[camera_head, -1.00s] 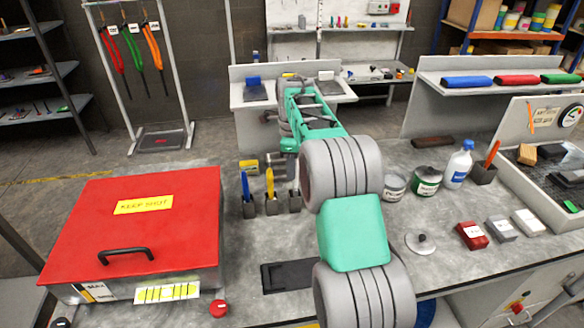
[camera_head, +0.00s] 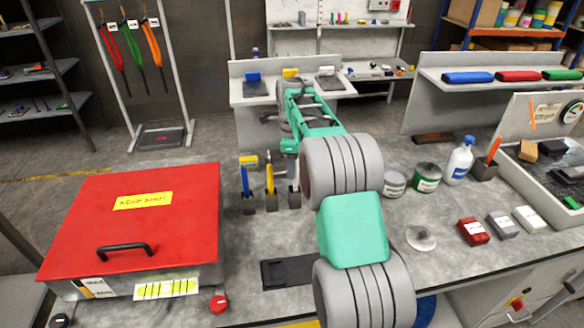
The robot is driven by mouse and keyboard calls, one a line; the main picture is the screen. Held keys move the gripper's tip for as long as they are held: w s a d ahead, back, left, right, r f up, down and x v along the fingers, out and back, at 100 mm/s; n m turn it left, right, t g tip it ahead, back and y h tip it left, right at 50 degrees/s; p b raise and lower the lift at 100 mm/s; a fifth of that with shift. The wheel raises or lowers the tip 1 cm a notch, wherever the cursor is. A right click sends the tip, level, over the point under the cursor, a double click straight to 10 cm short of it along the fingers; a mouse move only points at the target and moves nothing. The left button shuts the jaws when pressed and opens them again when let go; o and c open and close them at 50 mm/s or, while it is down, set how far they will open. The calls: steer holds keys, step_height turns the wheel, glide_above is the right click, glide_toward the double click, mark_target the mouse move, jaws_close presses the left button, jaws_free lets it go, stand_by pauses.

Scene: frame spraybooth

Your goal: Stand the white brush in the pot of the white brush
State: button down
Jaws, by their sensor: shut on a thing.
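Three small dark pots stand in a row on the bench. A blue brush (camera_head: 245,181) stands in the left one and a yellow brush (camera_head: 270,180) in the middle one. The right one is the pot of the white brush (camera_head: 294,201). The white brush (camera_head: 294,172) shows as a narrow pale upright shape directly over this pot. I cannot tell whether its lower end is inside. My gripper (camera_head: 291,160) is shut on the white brush, and my arm partly hides the jaws.
A red-lidded box (camera_head: 150,215) fills the bench's left. Right of my arm are a grey tin (camera_head: 394,184), a green tin (camera_head: 426,178), a white bottle (camera_head: 459,162) and a clear disc-like item (camera_head: 420,238). A black flat plate (camera_head: 285,272) lies in front of the pots.

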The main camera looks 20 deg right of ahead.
steer(key=shift+f, duration=0.15)
steer(key=c, duration=1.3)
jaws_free()
step_height(320, 180, up, 8)
steer(key=shift+f+b, duration=0.1)
steer(key=shift+b, duration=0.3)
